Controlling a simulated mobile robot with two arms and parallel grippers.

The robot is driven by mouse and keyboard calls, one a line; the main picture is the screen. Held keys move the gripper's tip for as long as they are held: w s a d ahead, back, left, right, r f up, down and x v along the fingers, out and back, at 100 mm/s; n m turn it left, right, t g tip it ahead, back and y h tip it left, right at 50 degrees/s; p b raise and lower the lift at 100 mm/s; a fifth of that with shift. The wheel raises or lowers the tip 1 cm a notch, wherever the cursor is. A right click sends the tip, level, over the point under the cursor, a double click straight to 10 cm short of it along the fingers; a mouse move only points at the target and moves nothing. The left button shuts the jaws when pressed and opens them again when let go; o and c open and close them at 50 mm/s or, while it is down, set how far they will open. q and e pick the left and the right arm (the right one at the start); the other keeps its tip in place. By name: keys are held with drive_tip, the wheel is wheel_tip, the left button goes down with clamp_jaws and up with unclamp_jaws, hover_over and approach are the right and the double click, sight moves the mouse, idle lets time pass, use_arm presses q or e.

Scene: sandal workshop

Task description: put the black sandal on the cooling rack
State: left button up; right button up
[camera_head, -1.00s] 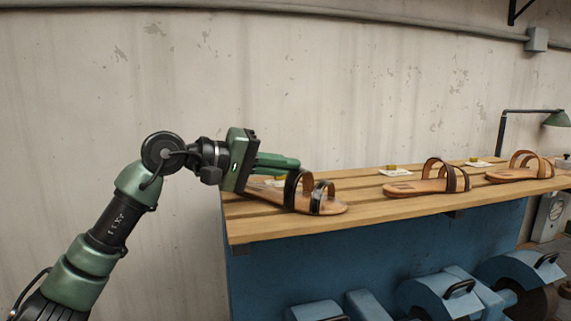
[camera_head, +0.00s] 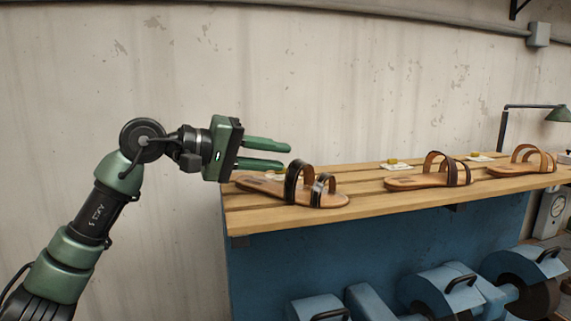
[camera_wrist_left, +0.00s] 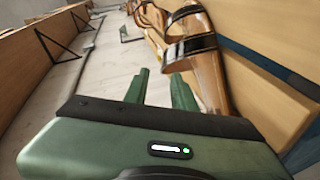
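The black sandal (camera_head: 318,190), with black straps and a tan sole, lies on the left end of a slatted wooden rack (camera_head: 262,222). My left gripper (camera_head: 290,156) is open and empty, just left of and above the sandal's heel end, its fingers pointing right toward the straps. In the left wrist view the open fingers (camera_wrist_left: 160,88) show beside the sandal (camera_wrist_left: 190,48), with nothing between them. My right gripper is in neither view.
A sandal with dark brown straps (camera_head: 432,178) and a tan sandal (camera_head: 522,165) stand further right on the rack. Small cards with yellow items (camera_head: 392,166) lie behind them. Blue machines (camera_head: 440,290) stand below. A wall is behind.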

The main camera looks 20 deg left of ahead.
use_arm(q)
drive_tip(key=b+v, duration=0.2)
drive_tip(key=v, duration=0.7)
drive_tip(key=shift+a, duration=0.1)
idle(1.0)
drive_tip(key=shift+f, duration=0.1)
